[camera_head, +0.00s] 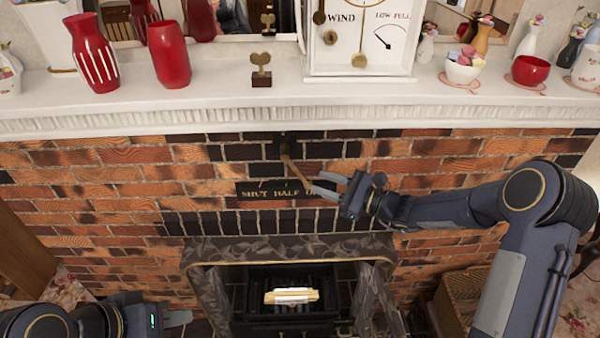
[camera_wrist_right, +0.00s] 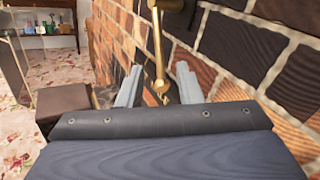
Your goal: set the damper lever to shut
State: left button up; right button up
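The brass damper lever (camera_head: 296,172) hangs from a dark pivot on the brick chimney front in the head view. It slants down and right, its lower end over the right part of the lettered plate (camera_head: 262,192). The plate reads SHUT, HALF and the start of a word hidden at its right end. My right gripper (camera_head: 318,184) is at the lever's lower end. In the right wrist view its fingers (camera_wrist_right: 158,86) are open, with the lever (camera_wrist_right: 158,45) between them and a gap on both sides. My left gripper (camera_head: 184,318) is low at the left, away from the lever.
The white mantel shelf (camera_head: 250,98) juts out above, carrying red vases (camera_head: 168,55), a clock (camera_head: 360,40) and bowls. The firebox with a grate (camera_head: 290,312) is below. A wicker basket (camera_head: 460,295) stands at lower right. The brick face around the lever is clear.

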aim_at(301, 176)
jog(key=p+x, duration=0.1)
jog(key=x, duration=0.6)
jog(key=shift+a+p, duration=0.2)
jog(key=shift+p, duration=0.15)
grip_shut()
